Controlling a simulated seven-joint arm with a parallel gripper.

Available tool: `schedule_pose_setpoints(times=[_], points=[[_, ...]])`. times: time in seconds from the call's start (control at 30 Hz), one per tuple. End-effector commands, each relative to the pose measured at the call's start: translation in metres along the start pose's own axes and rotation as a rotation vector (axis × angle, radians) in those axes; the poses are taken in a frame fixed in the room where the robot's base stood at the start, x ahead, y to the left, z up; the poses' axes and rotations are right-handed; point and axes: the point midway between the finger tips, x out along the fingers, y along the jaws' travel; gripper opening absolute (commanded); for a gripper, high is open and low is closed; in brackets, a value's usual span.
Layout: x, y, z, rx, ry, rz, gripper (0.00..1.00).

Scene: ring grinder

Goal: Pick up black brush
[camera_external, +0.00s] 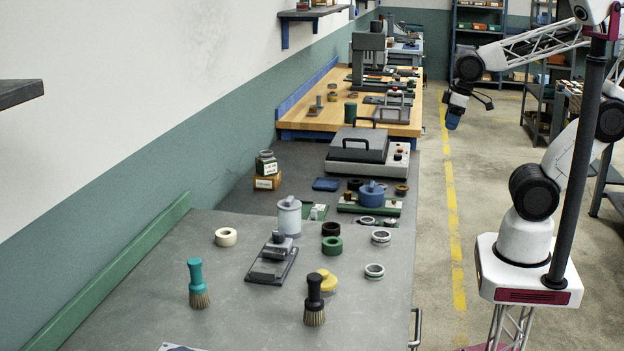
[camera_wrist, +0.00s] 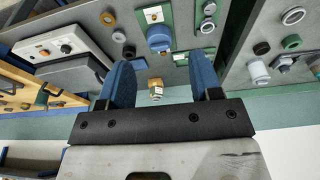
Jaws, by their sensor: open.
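The black brush (camera_external: 314,288) stands upright, bristles down, near the front of the near grey bench (camera_external: 255,325) in the external view. It has a black handle and brown bristles. My gripper (camera_external: 468,110) hangs in the air over the aisle, right of the benches and far behind the brush. In the wrist view my gripper (camera_wrist: 163,75) shows two blue fingers spread apart with nothing held between them. I cannot make out the black brush in the wrist view.
A yellow round piece (camera_external: 327,280) is close behind the black brush. A teal brush (camera_external: 197,283) stands to its left. A black metal fixture (camera_external: 272,265), a white cylinder (camera_external: 289,217) and several rings are farther back. The bench front is mostly clear.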

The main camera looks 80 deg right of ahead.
Motion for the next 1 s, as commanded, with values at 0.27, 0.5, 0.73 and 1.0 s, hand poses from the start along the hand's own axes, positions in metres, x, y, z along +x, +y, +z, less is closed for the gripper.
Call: schedule_pose_setpoints(times=[0.27,0.5,0.73,1.0], points=[[0.000,0.000,-0.001,-0.001,0.001,-0.001,0.59],[0.003,-0.012,-0.020,-0.032,0.029,-0.016,0.59],[0.013,-0.047,-0.068,-0.109,0.104,-0.061,0.59],[0.030,-0.114,-0.134,-0.215,0.224,-0.132,0.59]])
